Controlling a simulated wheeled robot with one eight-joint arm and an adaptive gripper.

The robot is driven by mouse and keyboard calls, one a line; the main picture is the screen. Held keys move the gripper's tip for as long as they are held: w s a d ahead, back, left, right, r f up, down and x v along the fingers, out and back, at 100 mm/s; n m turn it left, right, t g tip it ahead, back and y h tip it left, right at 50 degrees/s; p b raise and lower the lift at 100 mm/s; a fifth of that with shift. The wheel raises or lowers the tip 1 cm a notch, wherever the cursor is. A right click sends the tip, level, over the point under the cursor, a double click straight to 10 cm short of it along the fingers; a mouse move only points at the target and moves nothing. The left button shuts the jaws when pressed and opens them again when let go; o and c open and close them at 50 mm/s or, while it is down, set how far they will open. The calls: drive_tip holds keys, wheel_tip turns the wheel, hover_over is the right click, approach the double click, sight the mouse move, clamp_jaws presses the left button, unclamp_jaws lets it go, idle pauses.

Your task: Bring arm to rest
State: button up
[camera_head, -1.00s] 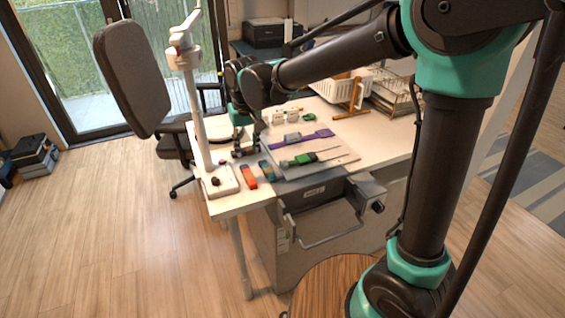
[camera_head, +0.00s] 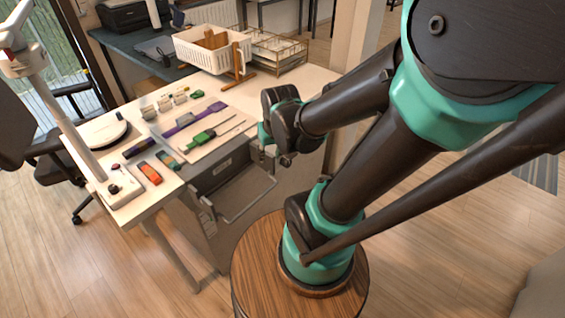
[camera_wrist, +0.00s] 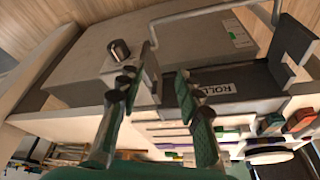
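My gripper (camera_wrist: 155,84) shows in the wrist view with its two green-padded fingers apart and nothing between them. In the head view my gripper (camera_head: 268,142) is small and partly hidden by my wrist, near the front edge of the white table (camera_head: 150,205). A pale board (camera_head: 225,140) on the table carries a purple strap (camera_head: 184,119) and a green piece (camera_head: 200,138).
A grey cabinet with a wire handle (camera_head: 246,203) sits under the table front; in the wrist view the grey cabinet (camera_wrist: 190,50) lies beyond my fingers. A white basket (camera_head: 205,55) and wire rack (camera_head: 280,52) stand at the back. A white lamp stand (camera_head: 75,130) is at left.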

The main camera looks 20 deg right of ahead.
drive_tip(key=shift+m, duration=0.4)
drive_tip(key=s+d+f, duration=0.2)
drive_tip(key=s+d, duration=0.1)
drive_tip(key=shift+r, duration=0.1)
idle(0.8)
